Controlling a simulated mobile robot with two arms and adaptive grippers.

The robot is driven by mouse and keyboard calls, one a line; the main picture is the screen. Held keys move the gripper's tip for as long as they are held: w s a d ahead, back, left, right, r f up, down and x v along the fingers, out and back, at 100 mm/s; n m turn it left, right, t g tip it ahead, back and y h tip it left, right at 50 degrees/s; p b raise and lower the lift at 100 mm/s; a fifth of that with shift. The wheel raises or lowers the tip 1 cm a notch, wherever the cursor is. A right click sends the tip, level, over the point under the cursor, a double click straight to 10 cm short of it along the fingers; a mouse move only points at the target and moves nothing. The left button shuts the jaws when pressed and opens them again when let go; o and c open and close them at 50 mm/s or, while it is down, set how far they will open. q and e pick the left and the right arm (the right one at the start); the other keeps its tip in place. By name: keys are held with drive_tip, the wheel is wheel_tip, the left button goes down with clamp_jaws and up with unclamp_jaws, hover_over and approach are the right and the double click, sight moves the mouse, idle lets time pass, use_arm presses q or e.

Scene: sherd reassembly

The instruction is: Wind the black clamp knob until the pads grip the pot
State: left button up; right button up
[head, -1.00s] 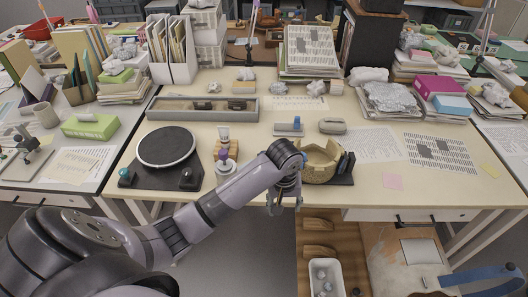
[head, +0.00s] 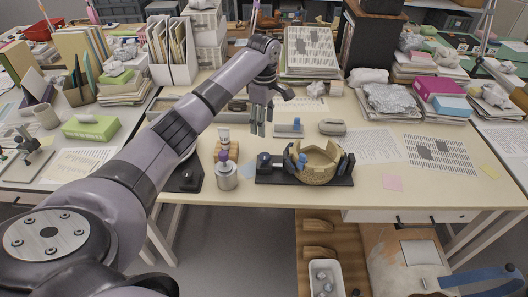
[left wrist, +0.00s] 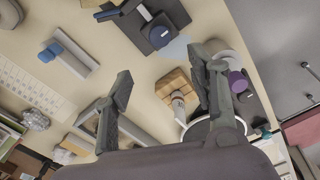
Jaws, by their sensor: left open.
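The broken tan pot (head: 318,170) stands upright on the dark base of the clamp (head: 345,182), between blue pads (head: 301,163). I cannot tell whether the pads touch it. The black clamp knob (head: 264,161) is at the left end of the base. It also shows in the left wrist view (left wrist: 160,36), at the top. My left gripper (head: 259,128) is open and empty. It hangs above the table, behind the knob in the head view and apart from it. Its spread fingers also show in the left wrist view (left wrist: 162,65). My right gripper is not in view.
A silver can with a purple top (head: 226,177) stands left of the clamp, by a wooden block (head: 221,150). A small blue-and-grey holder (head: 288,130) and a grey oval object (head: 332,127) lie behind. My arm partly covers the black turntable (head: 187,178).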

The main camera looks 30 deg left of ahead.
sight(264, 155)
use_arm(q)
wheel_tip(264, 155, down, 13)
drive_tip(key=shift+f, duration=0.15)
drive_tip(key=shift+c, duration=0.2)
drive_tip(key=c, duration=1.1)
